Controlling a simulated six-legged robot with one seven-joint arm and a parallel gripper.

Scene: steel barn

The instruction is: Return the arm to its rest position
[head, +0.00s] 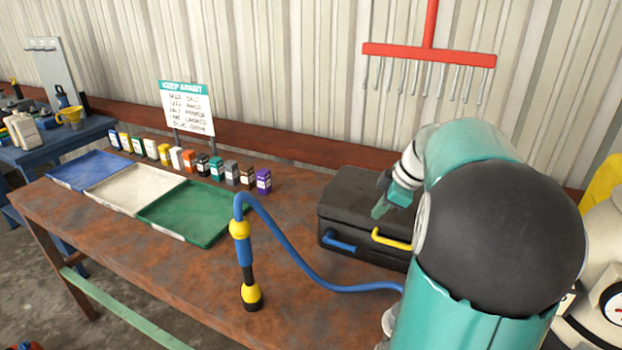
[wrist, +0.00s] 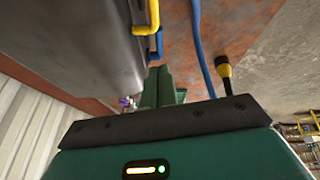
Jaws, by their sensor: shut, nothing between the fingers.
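My arm, teal with a black joint cover, fills the right of the head view and reaches over a dark case (head: 340,208) on the workbench. My gripper (head: 379,208) shows as a small teal tip in front of the case lid, pointing down. In the wrist view my gripper (wrist: 160,84) has its teal fingers together, with nothing between them. The dark case (wrist: 95,45) fills the upper left there, with a yellow handle (wrist: 153,15) and a blue latch (wrist: 155,48) close to the fingers. I cannot tell whether they touch.
A blue-and-yellow tool (head: 245,262) stands on the rusty bench, its blue hose (head: 300,262) running toward my arm. Blue (head: 85,168), white (head: 130,187) and green (head: 190,215) trays lie left, before a row of small boxes and a sign (head: 187,108). A red rack (head: 430,54) hangs above.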

